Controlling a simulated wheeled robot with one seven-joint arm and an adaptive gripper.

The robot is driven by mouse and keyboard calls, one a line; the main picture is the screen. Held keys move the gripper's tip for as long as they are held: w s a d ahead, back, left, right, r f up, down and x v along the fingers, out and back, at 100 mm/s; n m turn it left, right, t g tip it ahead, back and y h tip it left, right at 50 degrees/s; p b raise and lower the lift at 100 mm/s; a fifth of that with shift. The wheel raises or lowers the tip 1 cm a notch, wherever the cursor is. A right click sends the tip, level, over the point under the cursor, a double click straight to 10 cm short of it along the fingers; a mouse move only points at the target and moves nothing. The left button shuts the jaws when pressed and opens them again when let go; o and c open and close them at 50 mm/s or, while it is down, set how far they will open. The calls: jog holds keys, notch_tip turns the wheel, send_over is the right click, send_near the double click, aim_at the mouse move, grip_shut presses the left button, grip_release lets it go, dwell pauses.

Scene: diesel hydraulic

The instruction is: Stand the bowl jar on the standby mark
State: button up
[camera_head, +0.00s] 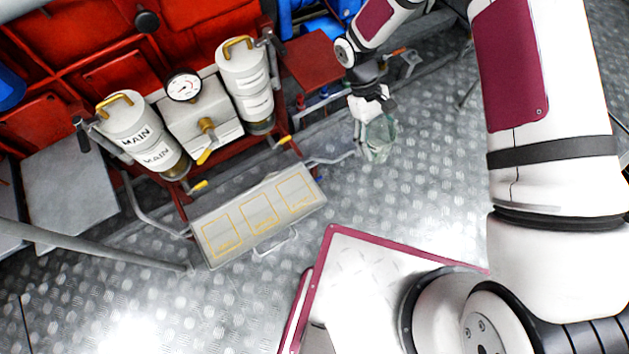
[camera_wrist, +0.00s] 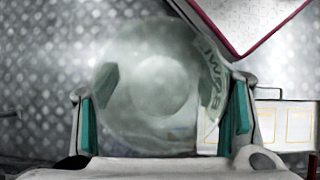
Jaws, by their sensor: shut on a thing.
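The bowl jar (camera_head: 379,141) is a clear, greenish glass jar. My gripper (camera_head: 368,112) is shut on it and holds it to the right of the tray, apart from it. In the wrist view the jar (camera_wrist: 158,85) sits between the two green-padded fingers of my gripper (camera_wrist: 160,118), with a label reading BOWL on its right side. The light grey tray (camera_head: 284,215) has three yellow-outlined marks in a row; their lettering is too small to read, so I cannot tell which is standby. The tray's edge also shows in the wrist view (camera_wrist: 268,103).
Two white canisters marked MAIN (camera_head: 150,143) and a gauge (camera_head: 184,87) stand behind the tray, with yellow-handled valves (camera_head: 207,155) close above it. A wire handle (camera_head: 276,243) sticks out from its front. A grey pipe (camera_head: 100,248) runs at the left. The three marks look empty.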

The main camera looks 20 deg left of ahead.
jog(key=s+a+f+n+t+h+b, duration=0.2)
jog(key=s+a+f+n+t+b, duration=0.2)
jog(key=a+f+n+b, duration=0.45)
jog(key=s+a+f+n+t+y+b, duration=0.5)
jog(key=s+a+f+n+b, duration=0.5)
jog(key=s+a+f, duration=0.8)
jog(key=shift+n+t+h, duration=0.4)
jog(key=shift+n, duration=0.35)
jog(key=w+d, duration=0.1)
jog(key=w, duration=0.3)
jog(key=w+d+b, duration=0.1)
jog(key=w+d, duration=0.1)
jog(key=w, duration=0.3)
jog(key=w+d, duration=0.1)
jog(key=w, duration=0.3)
jog(key=shift+w+d, duration=0.25)
jog(key=shift+d, duration=0.1)
jog(key=shift+w+d, duration=0.2)
jog(key=shift+w, duration=0.35)
jog(key=shift+s+a+f+b, duration=0.15)
jog(key=shift+f+b, duration=0.85)
jog(key=shift+f, duration=0.75)
jog(key=shift+f, duration=0.15)
jog(key=o, duration=1.3)
